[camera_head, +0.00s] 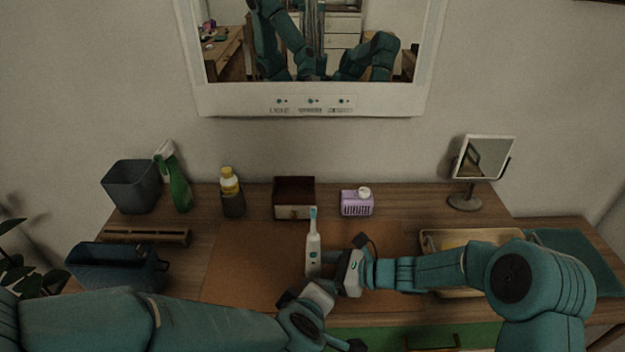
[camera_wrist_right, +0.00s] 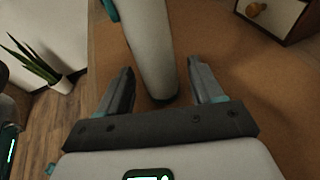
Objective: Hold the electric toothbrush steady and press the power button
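The white electric toothbrush (camera_head: 313,252) stands upright on the brown mat (camera_head: 245,262), with a light blue brush head and a teal button area on its front. My right gripper (camera_head: 330,270) is close at its right side, low on the body. In the right wrist view the white toothbrush body (camera_wrist_right: 150,45) reaches between the two spread fingers of the right gripper (camera_wrist_right: 162,80), with a gap at the right finger. My left gripper (camera_head: 325,292) is just in front of the toothbrush base; its fingers are not clear.
Behind the mat stand a small drawer box (camera_head: 294,198), a purple box (camera_head: 357,203) and a yellow-capped bottle (camera_head: 231,192). A tray (camera_head: 432,240) lies right, behind my right arm. A mirror (camera_head: 483,158) stands back right. The left part of the mat is clear.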

